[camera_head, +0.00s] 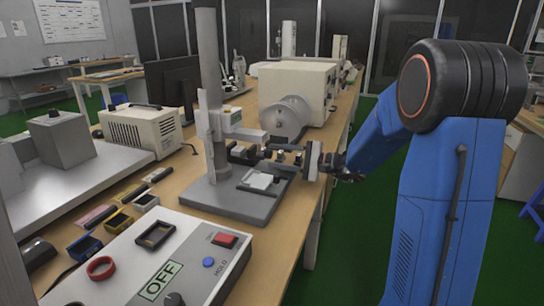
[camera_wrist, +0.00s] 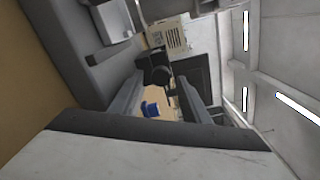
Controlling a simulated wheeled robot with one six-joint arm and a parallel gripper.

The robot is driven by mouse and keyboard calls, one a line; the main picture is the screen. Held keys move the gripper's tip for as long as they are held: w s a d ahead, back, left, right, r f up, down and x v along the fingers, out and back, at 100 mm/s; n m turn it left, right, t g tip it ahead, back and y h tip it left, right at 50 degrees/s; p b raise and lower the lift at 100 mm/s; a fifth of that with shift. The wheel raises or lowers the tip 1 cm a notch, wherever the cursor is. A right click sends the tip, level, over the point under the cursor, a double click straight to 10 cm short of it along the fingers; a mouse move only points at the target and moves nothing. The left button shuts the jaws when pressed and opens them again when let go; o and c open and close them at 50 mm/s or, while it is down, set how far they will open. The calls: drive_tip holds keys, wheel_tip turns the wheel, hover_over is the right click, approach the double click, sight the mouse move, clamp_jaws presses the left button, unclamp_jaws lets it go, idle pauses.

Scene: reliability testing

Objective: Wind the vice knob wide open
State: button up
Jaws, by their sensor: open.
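The test stand (camera_head: 207,90) has a grey column and a flat base on the bench. A dark vice (camera_head: 243,154) is at the column's lower part, above the base. My gripper (camera_head: 276,156) reaches in from the right at vice height, its fingers pointing left towards the vice. In the wrist view, my gripper (camera_wrist: 160,84) is open, with one finger on each side. A dark rounded part (camera_wrist: 153,68), probably the vice knob, shows between and beyond the fingertips. I cannot tell whether the fingers touch it. In the head view the knob is hard to separate from the gripper.
A control box (camera_head: 165,262) marked OFF stands in front, with small trays (camera_head: 85,248) on its left. A vented beige unit (camera_head: 140,132) and a monitor (camera_head: 174,82) stand behind left. A large beige machine (camera_head: 297,90) is behind the stand. The bench's right edge lies beneath my arm.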

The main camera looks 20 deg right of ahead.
drive_tip(key=v, duration=1.4)
drive_tip(key=shift+s+d+f, duration=0.15)
drive_tip(key=shift+s+d, duration=0.05)
drive_tip(key=shift+s, duration=0.05)
